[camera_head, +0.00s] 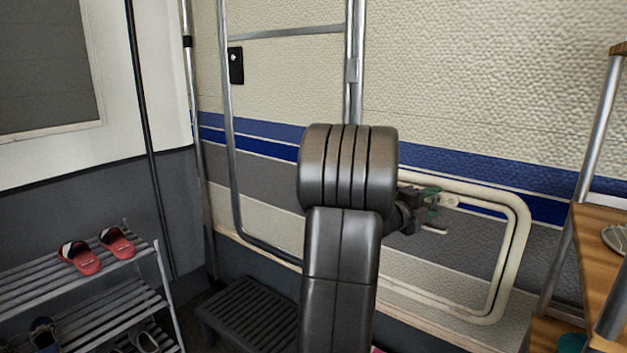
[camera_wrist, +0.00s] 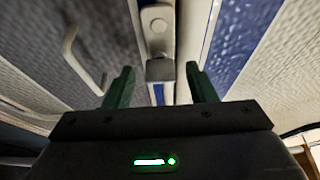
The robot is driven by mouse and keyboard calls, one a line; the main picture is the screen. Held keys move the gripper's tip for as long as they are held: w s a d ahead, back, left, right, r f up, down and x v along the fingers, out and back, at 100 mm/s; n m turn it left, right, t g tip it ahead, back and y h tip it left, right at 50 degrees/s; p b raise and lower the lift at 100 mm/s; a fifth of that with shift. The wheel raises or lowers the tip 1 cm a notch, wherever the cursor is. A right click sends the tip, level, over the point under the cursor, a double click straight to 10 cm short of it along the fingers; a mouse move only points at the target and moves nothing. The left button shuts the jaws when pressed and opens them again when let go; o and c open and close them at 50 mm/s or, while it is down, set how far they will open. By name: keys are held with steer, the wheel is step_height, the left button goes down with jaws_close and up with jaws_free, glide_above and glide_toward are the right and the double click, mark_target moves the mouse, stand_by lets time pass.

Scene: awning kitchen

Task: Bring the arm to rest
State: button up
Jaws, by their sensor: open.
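My arm rises in the middle of the head view and bends right toward the caravan wall. My gripper (camera_head: 432,196) is at the upper left part of a cream-framed hatch (camera_head: 524,240). In the wrist view my gripper (camera_wrist: 161,86) has its two green fingers spread apart with nothing held between them. A pale latch (camera_wrist: 158,42) on the hatch frame shows just beyond the fingertips, between them. I cannot tell whether the fingers touch the frame.
A wooden-shelved rack (camera_head: 600,222) stands at the right edge. A slatted shoe rack (camera_head: 75,270) with red sandals (camera_head: 80,257) is at lower left. A metal pole (camera_head: 354,65) rises behind my arm.

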steer(key=p+v, duration=0.2)
steer(key=v, duration=1.1)
steer(key=b+x, duration=0.2)
steer(key=x, duration=1.1)
steer(key=shift+w+d, duration=0.1)
steer(key=shift+d, duration=0.2)
steer(key=n, duration=0.1)
steer(key=b, duration=0.1)
steer(key=n, duration=0.1)
steer(key=shift+a+f+n+t+h+b, duration=0.25)
steer(key=shift+n+t+h+b, duration=0.05)
steer(key=shift+t+b, duration=0.1)
steer(key=n+t, duration=0.2)
steer(key=n, duration=0.2)
steer(key=n+t+p, duration=0.1)
steer(key=n+t, duration=0.1)
steer(key=n, duration=0.3)
steer(key=n+t, duration=0.1)
steer(key=n, duration=0.4)
steer(key=shift+d+r+t+p, duration=0.2)
steer(key=shift+r+t+p, duration=0.1)
steer(key=shift+t+p, duration=0.1)
steer(key=n+t+y+p, duration=0.1)
steer(key=n, duration=0.1)
steer(key=n+t+y+p, duration=0.1)
steer(key=n+p, duration=0.1)
steer(key=n, duration=0.1)
steer(key=shift+f+n+y, duration=0.1)
steer(key=shift+n+y, duration=0.2)
steer(key=shift+y, duration=0.1)
